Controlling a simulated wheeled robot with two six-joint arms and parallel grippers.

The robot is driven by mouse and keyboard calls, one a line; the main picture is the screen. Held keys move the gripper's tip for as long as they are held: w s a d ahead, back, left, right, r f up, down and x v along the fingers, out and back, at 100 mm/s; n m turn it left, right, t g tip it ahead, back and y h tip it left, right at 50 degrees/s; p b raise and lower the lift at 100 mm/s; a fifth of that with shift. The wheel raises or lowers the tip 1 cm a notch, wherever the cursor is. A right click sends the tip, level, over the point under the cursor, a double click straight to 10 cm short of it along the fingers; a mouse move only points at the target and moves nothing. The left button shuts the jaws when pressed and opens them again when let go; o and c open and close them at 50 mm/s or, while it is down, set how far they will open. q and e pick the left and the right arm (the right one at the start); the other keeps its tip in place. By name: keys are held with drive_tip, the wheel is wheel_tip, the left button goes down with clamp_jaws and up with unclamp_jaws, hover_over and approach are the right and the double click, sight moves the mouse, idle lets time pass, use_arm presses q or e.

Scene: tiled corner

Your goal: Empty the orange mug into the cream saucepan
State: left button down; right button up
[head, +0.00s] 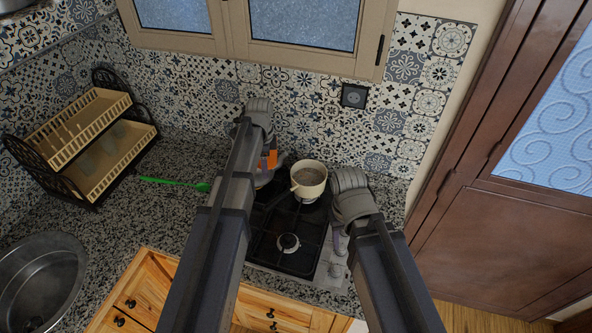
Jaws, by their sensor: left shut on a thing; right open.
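The cream saucepan (309,191) stands upright at the back right of the black hob, with something greyish inside it. The orange mug (268,160) shows only as a small orange patch just left of the saucepan; my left arm hides most of it. My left gripper (264,165) is largely hidden behind my own arm and is shut on the mug. The mug's tilt and contents cannot be made out. My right gripper (339,246) is open, mostly hidden below its wrist, over the right edge of the hob, in front of and right of the saucepan.
The black hob (277,244) has bare burners in front of the saucepan. A green utensil (174,182) lies on the speckled counter to the left. A two-tier dish rack (86,138) stands at the back left, and a metal sink (40,278) is at the front left.

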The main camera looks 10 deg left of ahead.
use_arm(q)
drive_tip(key=shift+d+r+p, duration=0.25)
drive_tip(key=shift+r+p, duration=0.1)
drive_tip(key=shift+r, duration=0.05)
drive_tip(key=a+r+p, duration=0.3)
drive_tip(key=r+p, duration=0.2)
drive_tip(key=shift+s, duration=0.25)
